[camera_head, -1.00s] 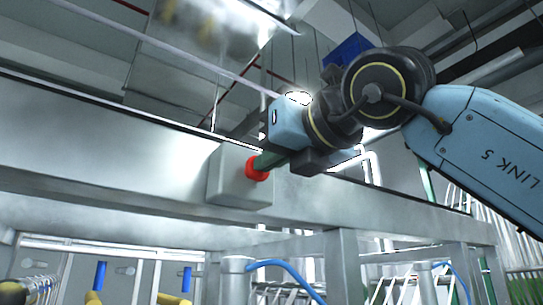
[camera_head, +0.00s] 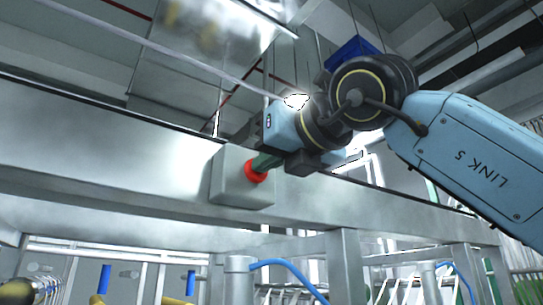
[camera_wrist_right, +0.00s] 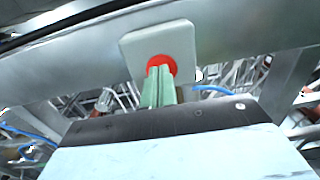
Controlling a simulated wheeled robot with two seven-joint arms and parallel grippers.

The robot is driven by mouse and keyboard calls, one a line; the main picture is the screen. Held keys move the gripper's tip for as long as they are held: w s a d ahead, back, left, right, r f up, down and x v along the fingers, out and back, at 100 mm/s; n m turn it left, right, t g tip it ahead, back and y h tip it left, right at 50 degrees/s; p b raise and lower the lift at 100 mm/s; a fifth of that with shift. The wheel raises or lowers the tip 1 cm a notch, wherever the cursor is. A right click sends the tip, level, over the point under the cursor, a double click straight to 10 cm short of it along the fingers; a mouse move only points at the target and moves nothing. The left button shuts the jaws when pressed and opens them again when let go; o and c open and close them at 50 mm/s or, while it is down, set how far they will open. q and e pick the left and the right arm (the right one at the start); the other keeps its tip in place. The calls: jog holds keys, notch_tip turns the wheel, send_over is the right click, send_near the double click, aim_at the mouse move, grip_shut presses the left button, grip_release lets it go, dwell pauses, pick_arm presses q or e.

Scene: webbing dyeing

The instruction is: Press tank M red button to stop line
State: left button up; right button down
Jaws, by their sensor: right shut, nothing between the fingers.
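The red button (camera_head: 256,171) sits on a grey box fixed to the front of the metal beam. It also shows in the right wrist view (camera_wrist_right: 161,62), partly hidden by the fingers. My right gripper (camera_head: 262,163) is shut and empty, with its green fingertips at the button's face. The fingertips (camera_wrist_right: 160,70) overlap the button in the wrist view; whether they press it in, I cannot tell. My left gripper is not in view.
The grey button box (camera_head: 229,184) stands out from the long metal beam (camera_head: 110,155). Metal posts and a blue hose (camera_head: 290,266) lie below the beam. A rack of rods stands at the lower right.

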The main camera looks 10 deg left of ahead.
jog(key=b+v, duration=0.5)
jog(key=v, duration=0.9)
jog(key=shift+b, duration=0.4)
jog(key=shift+s, duration=0.1)
